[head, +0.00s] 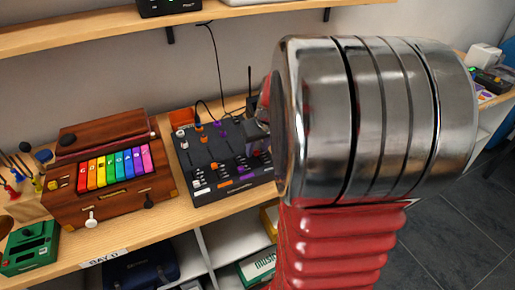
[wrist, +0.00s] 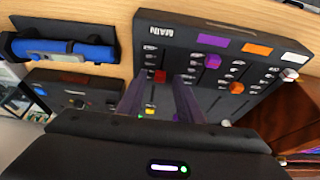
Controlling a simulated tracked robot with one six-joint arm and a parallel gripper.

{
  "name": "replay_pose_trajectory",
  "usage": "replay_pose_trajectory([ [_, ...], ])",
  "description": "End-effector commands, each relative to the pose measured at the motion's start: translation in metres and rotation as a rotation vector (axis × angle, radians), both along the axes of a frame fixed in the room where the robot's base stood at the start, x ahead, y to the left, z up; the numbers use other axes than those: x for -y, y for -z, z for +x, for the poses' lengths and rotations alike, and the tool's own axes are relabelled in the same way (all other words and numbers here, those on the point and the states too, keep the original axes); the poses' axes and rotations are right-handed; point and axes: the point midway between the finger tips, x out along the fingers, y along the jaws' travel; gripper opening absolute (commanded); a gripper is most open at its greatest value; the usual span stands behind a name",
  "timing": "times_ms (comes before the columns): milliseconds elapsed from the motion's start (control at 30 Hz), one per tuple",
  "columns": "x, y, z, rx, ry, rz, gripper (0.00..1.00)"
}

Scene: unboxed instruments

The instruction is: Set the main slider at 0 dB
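The dark mixer panel (wrist: 180,35) fills the middle of the wrist view, with the word MAIN upside down at its edge. The main slider's red cap (wrist: 160,76) is below that word, with a scale beside its slot. My gripper (wrist: 160,86) has its two dark fingers apart, one on each side of the red cap's column. I cannot tell whether either finger touches the cap. In the head view the mixer (head: 205,150) stands on the wooden bench, and my metal wrist hides its right part and most of my gripper.
Other slider caps, purple (wrist: 212,61) and white (wrist: 289,73), are on the mixer to the right. A wooden instrument with coloured keys (head: 115,165) and a green box (head: 30,248) stand left of the mixer.

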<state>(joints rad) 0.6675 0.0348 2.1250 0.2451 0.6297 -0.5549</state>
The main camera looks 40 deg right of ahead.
Motion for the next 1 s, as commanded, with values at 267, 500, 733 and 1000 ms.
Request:
replay_pose_trajectory([
  [267,-0.003,-0.032,-0.012,0.004,0.000,-0.004,0.33],
  [500,-0.007,-0.070,-0.027,0.003,0.002,-0.003,0.33],
  [733,-0.012,-0.105,-0.041,0.002,0.002,-0.002,0.33],
  [1000,-0.014,-0.122,-0.049,0.000,0.001,-0.001,0.33],
])
